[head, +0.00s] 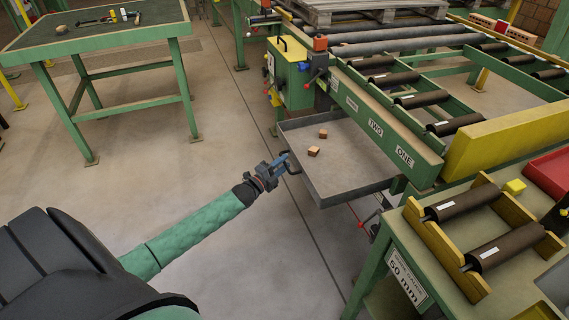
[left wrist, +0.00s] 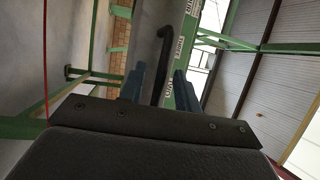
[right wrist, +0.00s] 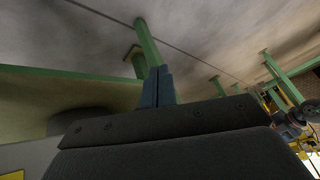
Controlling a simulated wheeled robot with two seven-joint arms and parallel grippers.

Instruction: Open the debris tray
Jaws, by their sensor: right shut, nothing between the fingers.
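The grey debris tray (head: 335,185) sticks out from under the green roller conveyor, its inside open to view. Two small brown blocks (head: 314,151) lie in it. Its dark handle (head: 292,165) is on the near left wall and also shows in the left wrist view (left wrist: 158,75). My left gripper (head: 283,163) is at this handle. In the left wrist view its blue fingers (left wrist: 158,88) stand apart, one on each side of the handle, with gaps visible. My right gripper (right wrist: 158,86) shows only in the right wrist view, with its fingers together and empty.
The conveyor frame (head: 375,125) rises behind the tray. A green bench with rollers (head: 480,225) stands at right, close to the tray's right end. A green table (head: 95,35) with tools is at upper left. Floor between table and tray is clear.

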